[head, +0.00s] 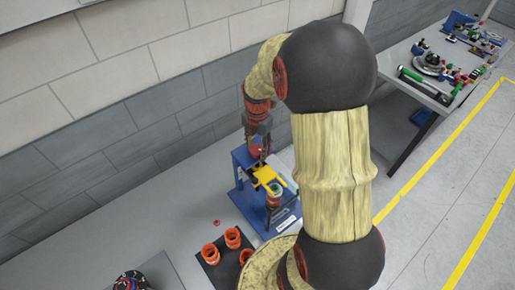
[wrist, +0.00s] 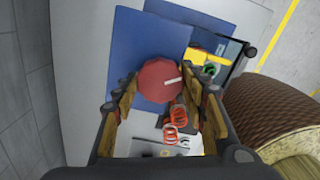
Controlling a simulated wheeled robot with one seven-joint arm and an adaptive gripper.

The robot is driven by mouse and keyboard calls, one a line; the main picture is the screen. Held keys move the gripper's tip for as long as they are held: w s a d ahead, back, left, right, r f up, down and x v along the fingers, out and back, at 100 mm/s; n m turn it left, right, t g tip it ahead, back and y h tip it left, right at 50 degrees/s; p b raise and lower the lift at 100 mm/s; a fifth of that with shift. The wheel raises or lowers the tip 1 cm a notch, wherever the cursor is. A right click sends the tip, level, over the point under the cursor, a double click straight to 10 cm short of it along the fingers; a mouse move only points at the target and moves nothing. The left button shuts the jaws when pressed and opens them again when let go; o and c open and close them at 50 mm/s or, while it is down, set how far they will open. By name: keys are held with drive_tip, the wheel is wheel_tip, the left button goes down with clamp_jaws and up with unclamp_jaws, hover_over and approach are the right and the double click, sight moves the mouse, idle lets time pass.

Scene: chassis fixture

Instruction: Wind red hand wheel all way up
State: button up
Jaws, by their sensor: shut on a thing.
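The red hand wheel (wrist: 157,84) is a many-sided red disc with a pale bar mark on its face. It sits on top of the blue fixture (wrist: 122,50), between the two fingers of my gripper (wrist: 161,77), which is shut on it from above. In the head view my gripper (head: 257,140) reaches down over the blue fixture (head: 242,182). A yellow part (head: 266,179) of the fixture sits below it, above an orange-and-green cylinder (head: 273,196). The wheel is mostly hidden by my gripper in the head view.
Several orange cups (head: 232,238) stand on a dark mat (head: 213,264) in front of the fixture. A small red piece (head: 216,222) lies on the grey table (head: 150,228). The wall is close behind. Another table (head: 440,95) with parts stands at the far right.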

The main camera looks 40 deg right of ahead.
drive_tip(key=n, duration=0.3)
drive_tip(key=shift+n, duration=0.4)
drive_tip(key=n, duration=0.4)
drive_tip(key=o, duration=1.1)
drive_tip(key=m, duration=0.5)
drive_tip(key=shift+m, duration=0.4)
drive_tip(key=m, duration=1.2)
drive_tip(key=shift+m, duration=0.3)
